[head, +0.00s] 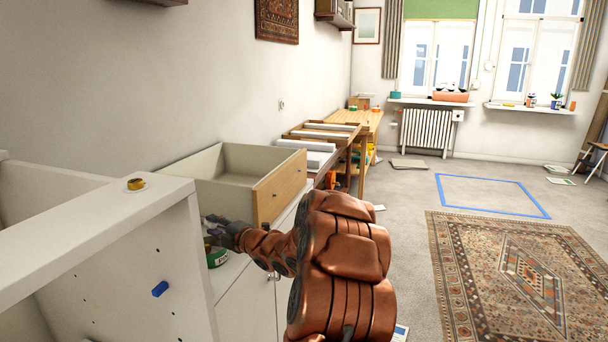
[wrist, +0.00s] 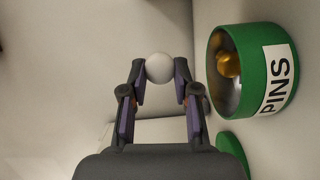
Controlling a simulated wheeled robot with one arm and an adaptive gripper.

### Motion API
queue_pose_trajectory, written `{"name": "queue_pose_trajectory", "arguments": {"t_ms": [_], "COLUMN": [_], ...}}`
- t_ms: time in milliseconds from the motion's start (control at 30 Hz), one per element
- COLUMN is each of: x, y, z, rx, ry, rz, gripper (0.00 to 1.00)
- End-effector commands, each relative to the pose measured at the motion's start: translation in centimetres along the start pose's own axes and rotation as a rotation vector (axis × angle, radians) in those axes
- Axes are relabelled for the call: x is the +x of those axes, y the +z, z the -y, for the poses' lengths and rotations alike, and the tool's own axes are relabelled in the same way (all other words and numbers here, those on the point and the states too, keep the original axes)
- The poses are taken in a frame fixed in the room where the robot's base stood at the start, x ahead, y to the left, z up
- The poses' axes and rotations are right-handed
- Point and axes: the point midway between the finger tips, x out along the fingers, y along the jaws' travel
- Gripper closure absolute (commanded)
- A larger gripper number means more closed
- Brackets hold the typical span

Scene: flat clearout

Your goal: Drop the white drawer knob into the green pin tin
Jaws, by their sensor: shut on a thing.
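My gripper (wrist: 160,75) is shut on the white drawer knob (wrist: 159,67), a small round ball held between its fingertips in the wrist view. The green pin tin (wrist: 284,38) is just right of the fingers in that view, open, with a white label reading PINS. A yellow-gold thing (wrist: 229,64) lies inside it. The knob is outside the tin, apart from its rim. In the head view my gripper (head: 212,226) is beside the white cabinet, and the tin (head: 217,258) shows partly below it. The knob is not clear there.
A green disc (wrist: 232,145), perhaps a lid, lies near the tin. A drawer (head: 279,190) with a wooden front stands behind my gripper. The white cabinet (head: 160,240) rises on the left, with a roll of tape (head: 136,184) on top.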

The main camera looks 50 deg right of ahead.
Motion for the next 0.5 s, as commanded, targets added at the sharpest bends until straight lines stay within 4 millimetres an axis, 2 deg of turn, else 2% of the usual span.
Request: {"name": "queue_pose_trajectory", "arguments": {"t_ms": [333,367,500], "x": [-0.09,-0.1,-0.12], "y": [0.21,0.22,0.25], "z": [0.33,0.33,0.32], "rx": [0.0,0.001,0.001], "ry": [-0.001,0.0,-0.001], "rz": [0.003,0.003,0.003], "gripper": [1.0,0.69,0.55]}}
